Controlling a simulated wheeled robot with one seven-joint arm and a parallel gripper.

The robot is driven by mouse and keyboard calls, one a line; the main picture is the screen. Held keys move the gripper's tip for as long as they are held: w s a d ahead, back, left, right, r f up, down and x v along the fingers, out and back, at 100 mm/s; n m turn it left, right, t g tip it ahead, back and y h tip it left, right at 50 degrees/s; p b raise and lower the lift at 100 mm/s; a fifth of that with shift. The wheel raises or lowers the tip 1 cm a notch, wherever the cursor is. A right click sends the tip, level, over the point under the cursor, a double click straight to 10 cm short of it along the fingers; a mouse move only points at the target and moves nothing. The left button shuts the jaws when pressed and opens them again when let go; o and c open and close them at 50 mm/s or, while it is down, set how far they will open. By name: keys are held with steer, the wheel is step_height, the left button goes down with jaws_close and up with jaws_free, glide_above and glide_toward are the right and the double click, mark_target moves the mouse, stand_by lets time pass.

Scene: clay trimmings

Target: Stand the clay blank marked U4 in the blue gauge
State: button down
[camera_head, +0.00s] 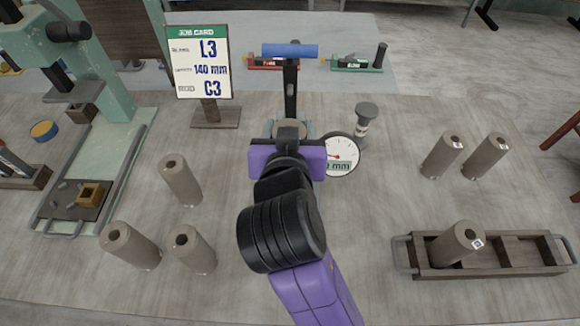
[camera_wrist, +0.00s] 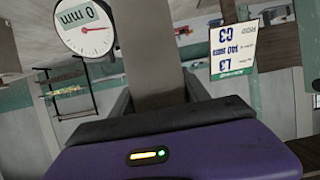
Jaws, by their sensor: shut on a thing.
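My gripper (camera_head: 288,145) is over the middle of the table, in front of the gauge. In the wrist view a grey-brown clay blank (camera_wrist: 150,50) rises between its fingers, and the gripper is shut on it. No mark shows on this blank, and my gripper and arm hide most of it in the head view. In the wrist view the dial (camera_wrist: 86,27) reads 0 mm. Whether the blank touches the gauge's base is hidden.
Several blanks stand at left, such as one (camera_head: 180,180), and two at right (camera_head: 442,155). A job card (camera_head: 203,62) reads L3, 140 mm, C3. A green press (camera_head: 110,150) stands at left.

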step_height(320, 180, down, 12)
steer(key=shift+r, duration=0.2)
stand_by(0.4)
steer(key=shift+f, duration=0.2)
steer(key=c, duration=0.8)
jaws_free()
steer(key=shift+r, duration=0.1)
steer(key=shift+s, duration=0.2)
steer(key=b+v, duration=0.1)
steer(key=v, duration=1)
steer(key=shift+s+r+b, duration=0.25)
steer(key=shift+s+b, duration=0.05)
steer(key=shift+b, duration=0.05)
